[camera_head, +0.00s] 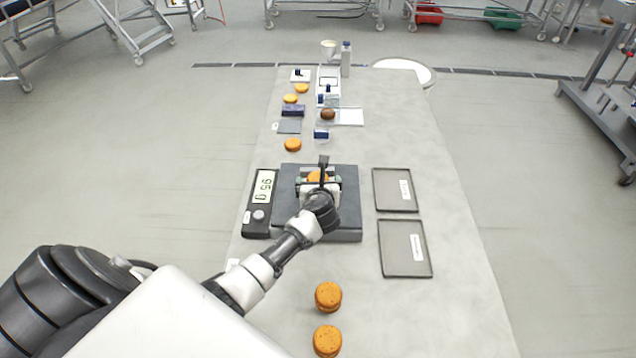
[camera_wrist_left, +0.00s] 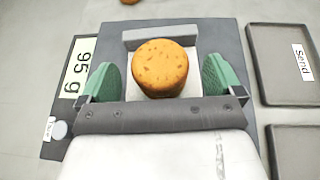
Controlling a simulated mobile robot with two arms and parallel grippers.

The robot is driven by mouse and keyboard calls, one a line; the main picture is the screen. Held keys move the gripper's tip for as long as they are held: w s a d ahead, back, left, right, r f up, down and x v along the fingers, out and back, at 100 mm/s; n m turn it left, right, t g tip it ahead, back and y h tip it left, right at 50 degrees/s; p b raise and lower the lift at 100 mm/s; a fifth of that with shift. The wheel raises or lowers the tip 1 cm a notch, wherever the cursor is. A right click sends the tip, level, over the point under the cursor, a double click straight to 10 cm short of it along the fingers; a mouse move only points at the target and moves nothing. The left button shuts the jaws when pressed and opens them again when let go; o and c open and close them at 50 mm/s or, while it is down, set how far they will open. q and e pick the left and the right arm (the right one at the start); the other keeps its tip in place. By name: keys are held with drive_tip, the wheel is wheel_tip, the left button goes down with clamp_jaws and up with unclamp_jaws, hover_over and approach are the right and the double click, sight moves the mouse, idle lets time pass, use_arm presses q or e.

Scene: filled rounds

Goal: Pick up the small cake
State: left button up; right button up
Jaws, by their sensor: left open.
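A small round orange-brown cake (camera_wrist_left: 160,66) sits on the pale plate of the dark scale (camera_wrist_left: 208,47). In the head view the cake (camera_head: 314,177) is partly hidden by my gripper. My left gripper (camera_wrist_left: 160,78) is open, with one green finger on each side of the cake and a gap on both sides. In the head view the left gripper (camera_head: 318,182) is over the scale (camera_head: 350,205). The scale's display (camera_head: 264,187) reads 95, and the wrist view shows "95 g". My right gripper is not in view.
Two dark trays, one upper (camera_head: 392,190) and one lower (camera_head: 405,248), lie right of the scale; the upper is labelled "Send" in the wrist view. Two more cakes (camera_head: 328,296) lie near the front. Several cakes (camera_head: 292,145) and small items stand farther back.

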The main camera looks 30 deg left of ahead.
use_arm(q)
drive_tip(key=shift+w+a+f, duration=0.15)
drive_tip(key=shift+w+a, duration=0.05)
drive_tip(key=shift+w, duration=0.05)
drive_tip(key=c, duration=0.8)
drive_tip(key=shift+o, duration=0.3)
